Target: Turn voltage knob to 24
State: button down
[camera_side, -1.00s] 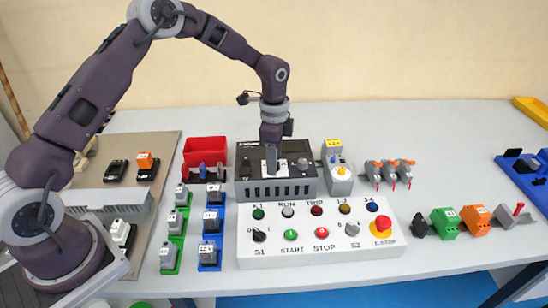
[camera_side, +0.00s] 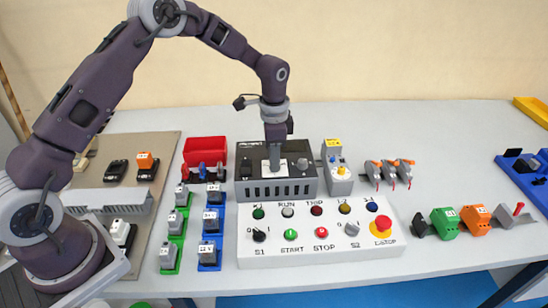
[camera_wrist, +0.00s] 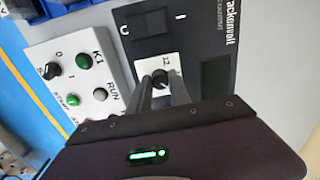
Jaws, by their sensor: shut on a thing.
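The dark grey power supply (camera_side: 245,187) stands on the table, with a slotted front. My gripper (camera_side: 274,168) points straight down onto its top face. In the wrist view, my gripper (camera_wrist: 162,88) is shut on a small black knob (camera_wrist: 160,77) set on a white dial plate (camera_wrist: 172,63). The mark "12" shows at the plate's upper edge. My fingers hide the lower part of the dial, and I cannot tell where the knob's pointer stands.
A white button panel (camera_side: 290,250) lies in front of the power supply. A black rocker switch (camera_wrist: 150,22) is near the dial.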

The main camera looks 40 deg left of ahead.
jog(key=n, duration=0.4)
jog(key=shift+n, duration=2.2)
jog(key=c, duration=1.2)
grip_release()
jog(key=shift+d, duration=0.1)
notch_tip(320, 180, up, 7)
jog(key=shift+r, duration=0.1)
